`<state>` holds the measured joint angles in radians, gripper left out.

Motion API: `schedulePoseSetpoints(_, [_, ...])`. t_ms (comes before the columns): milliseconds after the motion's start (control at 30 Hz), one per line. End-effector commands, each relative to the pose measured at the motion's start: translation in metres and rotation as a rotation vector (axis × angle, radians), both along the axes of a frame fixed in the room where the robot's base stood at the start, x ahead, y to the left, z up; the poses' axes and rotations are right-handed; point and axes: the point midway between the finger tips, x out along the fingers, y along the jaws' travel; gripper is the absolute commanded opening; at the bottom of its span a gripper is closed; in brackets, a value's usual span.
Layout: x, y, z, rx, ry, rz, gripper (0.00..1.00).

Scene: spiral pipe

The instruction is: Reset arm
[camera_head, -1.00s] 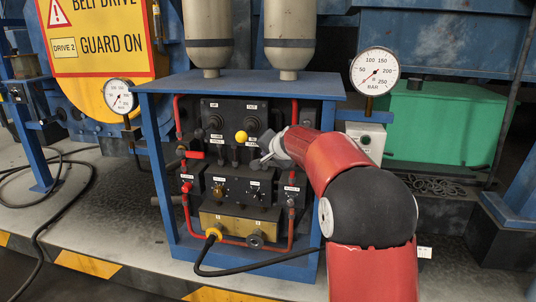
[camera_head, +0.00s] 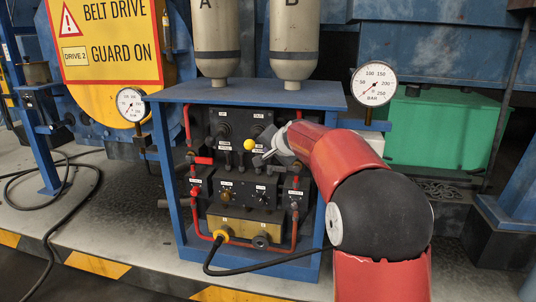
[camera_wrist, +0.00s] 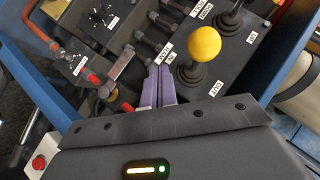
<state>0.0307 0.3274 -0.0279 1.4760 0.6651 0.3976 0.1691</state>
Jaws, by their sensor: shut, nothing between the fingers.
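My gripper (camera_head: 268,156) is in front of the control panel in the head view, at the end of my red and black arm. In the wrist view its purple fingers (camera_wrist: 159,86) are shut together with nothing between them. They point at the dark panel, beside a yellow ball knob (camera_wrist: 204,42) on a short lever. The knob also shows in the head view (camera_head: 249,145), just left of the gripper. I cannot tell whether the fingertips touch the panel.
A blue frame (camera_head: 240,92) surrounds the panel, with red pipes (camera_head: 188,125) on its sides. Pressure gauges (camera_head: 374,83) stand left and right. A black hose (camera_head: 270,262) runs from the panel's lower part. A green box (camera_head: 450,130) is behind at the right.

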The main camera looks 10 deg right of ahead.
Motion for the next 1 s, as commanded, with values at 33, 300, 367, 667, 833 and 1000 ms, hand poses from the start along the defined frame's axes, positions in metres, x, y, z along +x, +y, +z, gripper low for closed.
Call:
schedulePoseSetpoints(33, [-0.002, -0.001, 0.009, -0.002, 0.0, -0.001, 0.0])
schedulePoseSetpoints(300, [-0.004, -0.001, 0.012, 0.0, 0.001, -0.001, 0.0])
schedulePoseSetpoints(367, [-0.004, -0.001, 0.012, 0.0, 0.001, -0.001, 0.0])
schedulePoseSetpoints(667, [-0.053, 0.006, 0.023, -0.069, 0.034, 0.06, 0.0])
schedulePoseSetpoints(833, [-0.154, 0.014, 0.024, -0.216, 0.113, 0.176, 0.0])
schedulePoseSetpoints(1000, [-0.263, 0.014, 0.002, -0.379, 0.209, 0.292, 0.0])
